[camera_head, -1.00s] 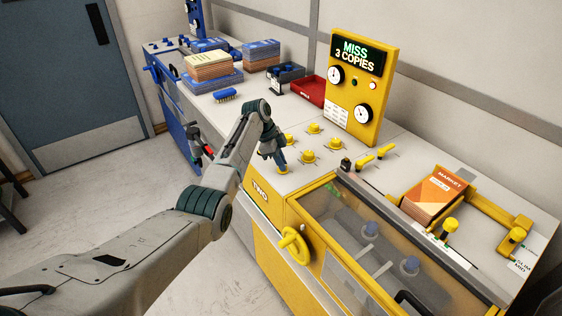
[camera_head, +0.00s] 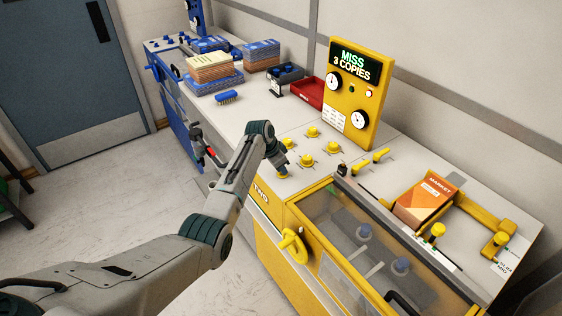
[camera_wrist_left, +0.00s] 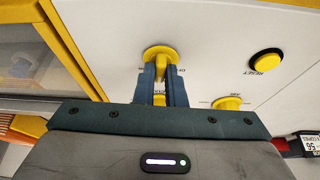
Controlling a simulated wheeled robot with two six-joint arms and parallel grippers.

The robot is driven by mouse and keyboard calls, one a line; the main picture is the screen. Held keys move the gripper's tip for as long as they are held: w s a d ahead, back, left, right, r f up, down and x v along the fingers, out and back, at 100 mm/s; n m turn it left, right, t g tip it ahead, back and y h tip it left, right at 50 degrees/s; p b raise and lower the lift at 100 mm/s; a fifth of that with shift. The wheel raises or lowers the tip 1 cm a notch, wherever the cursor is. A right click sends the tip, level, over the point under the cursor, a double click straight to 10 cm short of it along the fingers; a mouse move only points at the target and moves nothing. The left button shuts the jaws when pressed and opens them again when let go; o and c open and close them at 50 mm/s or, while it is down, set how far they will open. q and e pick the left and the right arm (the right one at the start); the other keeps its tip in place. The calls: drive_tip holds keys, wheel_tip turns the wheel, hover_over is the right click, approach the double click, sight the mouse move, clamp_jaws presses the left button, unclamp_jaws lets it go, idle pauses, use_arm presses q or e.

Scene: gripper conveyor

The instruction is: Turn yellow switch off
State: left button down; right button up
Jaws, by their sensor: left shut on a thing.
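The yellow switch (camera_wrist_left: 160,54) is a round knob with a raised handle on the pale counter top, with small ON/OFF-type lettering beside it. In the left wrist view my left gripper (camera_wrist_left: 162,82) has its two fingers shut on the handle of the yellow switch, one on each side. In the head view my left gripper (camera_head: 279,164) points down at the near left corner of the yellow machine's top. The yellow switch (camera_head: 282,174) shows only in part there, under the fingertips. My right gripper is not in view.
Several other yellow knobs (camera_head: 312,132) stand close behind the switch. A yellow panel (camera_head: 353,95) reads "MISS 3 COPIES". A clear-lidded bay, a yellow handwheel (camera_head: 293,243) and an orange box (camera_head: 424,199) lie to the right.

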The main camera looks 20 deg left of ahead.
use_arm(q)
drive_tip(key=n+p, duration=0.1)
drive_tip(key=n+y, duration=0.1)
drive_tip(key=n, duration=0.1)
drive_tip(key=shift+d+r+t+p, duration=0.1)
drive_tip(key=shift+r+t+p, duration=0.2)
drive_tip(key=shift+t+p, duration=0.1)
drive_tip(key=shift+f+n+y+p, duration=0.1)
drive_tip(key=shift+n+y+p, duration=0.2)
drive_tip(key=shift+n, duration=0.5)
drive_tip(key=shift+d+n+t+y, duration=0.15)
drive_tip(key=shift+n+y, duration=0.35)
drive_tip(key=shift+n, duration=0.8)
drive_tip(key=shift+a+n+t+y, duration=0.15)
drive_tip(key=shift+n+y, duration=0.35)
drive_tip(key=shift+n, duration=0.8)
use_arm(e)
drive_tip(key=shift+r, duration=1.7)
use_arm(q)
drive_tip(key=shift+d, duration=0.1)
drive_tip(key=c, duration=1.5)
unclamp_jaws()
drive_tip(key=shift+f, duration=0.1)
drive_tip(key=shift+s, duration=0.1)
